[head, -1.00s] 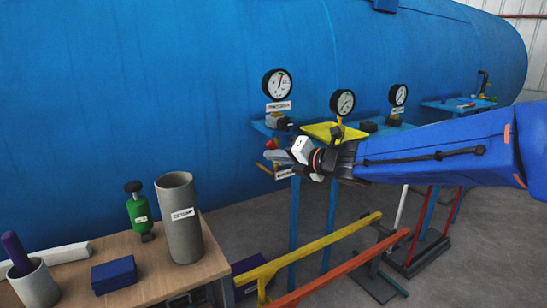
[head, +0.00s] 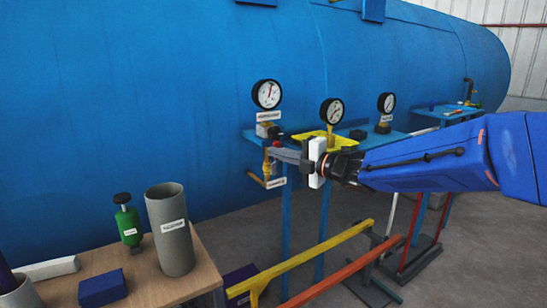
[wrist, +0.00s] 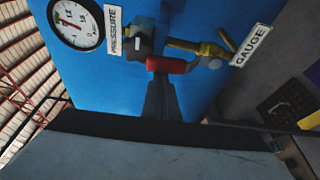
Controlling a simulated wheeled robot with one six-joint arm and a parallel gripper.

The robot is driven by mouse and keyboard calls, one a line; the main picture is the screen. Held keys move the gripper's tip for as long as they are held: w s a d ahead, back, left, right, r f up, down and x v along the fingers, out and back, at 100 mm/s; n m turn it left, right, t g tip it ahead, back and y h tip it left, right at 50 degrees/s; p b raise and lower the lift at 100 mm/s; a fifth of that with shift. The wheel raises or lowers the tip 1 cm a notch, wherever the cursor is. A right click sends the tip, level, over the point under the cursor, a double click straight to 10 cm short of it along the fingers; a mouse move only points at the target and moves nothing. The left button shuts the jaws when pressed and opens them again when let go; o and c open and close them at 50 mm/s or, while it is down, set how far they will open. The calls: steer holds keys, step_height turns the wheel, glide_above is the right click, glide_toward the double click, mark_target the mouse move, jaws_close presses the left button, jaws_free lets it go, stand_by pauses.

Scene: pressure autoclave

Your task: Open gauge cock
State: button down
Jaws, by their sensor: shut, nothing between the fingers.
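The gauge cock (head: 267,168) is a small brass valve on a pipe below the left dial. Its red handle (wrist: 172,65) lies across the middle of the wrist view, with a white GAUGE label (wrist: 250,45) to its right. In the head view the handle's red end (head: 278,139) shows just above my fingers. My gripper (head: 274,152) is shut and empty, its fingers pointing left toward the cock. In the wrist view the dark fingertips (wrist: 164,84) end right at the handle's lower edge. I cannot tell whether they touch it. The fingers hide part of the cock.
The left pressure gauge (head: 267,94) stands above the cock, in front of the blue vessel (head: 150,90). A yellow tray (head: 312,139) and two more dials are to the right. Yellow (head: 300,262) and orange rails run below. A wooden bench (head: 130,275) is at lower left.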

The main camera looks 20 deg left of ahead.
steer(key=shift+w+d+m, duration=0.25)
steer(key=shift+w+m, duration=0.05)
steer(key=shift+m, duration=0.2)
stand_by(0.3)
